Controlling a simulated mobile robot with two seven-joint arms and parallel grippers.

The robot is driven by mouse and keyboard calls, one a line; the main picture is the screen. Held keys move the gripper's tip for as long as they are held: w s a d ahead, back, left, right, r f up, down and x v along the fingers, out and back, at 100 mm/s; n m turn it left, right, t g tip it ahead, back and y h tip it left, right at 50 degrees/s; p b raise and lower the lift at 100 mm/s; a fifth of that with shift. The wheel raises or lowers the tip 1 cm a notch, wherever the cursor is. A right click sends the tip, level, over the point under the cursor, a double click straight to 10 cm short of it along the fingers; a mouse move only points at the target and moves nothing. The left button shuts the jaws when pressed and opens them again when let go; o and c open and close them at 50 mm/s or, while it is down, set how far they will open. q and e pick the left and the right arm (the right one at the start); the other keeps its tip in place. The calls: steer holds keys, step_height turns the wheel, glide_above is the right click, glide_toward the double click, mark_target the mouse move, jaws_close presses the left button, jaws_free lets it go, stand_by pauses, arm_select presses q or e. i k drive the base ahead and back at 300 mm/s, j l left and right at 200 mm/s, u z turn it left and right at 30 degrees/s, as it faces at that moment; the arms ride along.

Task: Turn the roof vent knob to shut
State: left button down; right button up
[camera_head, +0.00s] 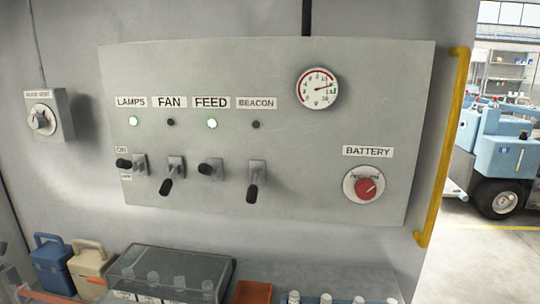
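The roof vent knob (41,121) is a grey knob on a round white dial. It sits on the front of a small grey box (64,113) on the wall at the far left of the head view. A label above the dial reads as ROOF VENT, though small. The lettering around the dial is too small to read, so I cannot tell its setting. Neither of my grippers shows clearly in the head view.
A grey panel (270,190) right of the box carries several switches, a gauge (317,88) and a red battery knob (366,188). Below stand a blue container (52,265), a beige container (90,268) and a clear-lidded case (170,272). A yellow rail (443,150) edges the right.

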mark_target(36, 120)
steer(key=u, duration=1.4)
steer(key=i+j+u, duration=0.1)
steer(key=u, duration=0.3)
steer(key=i+u, duration=0.15)
steer(key=u, duration=0.3)
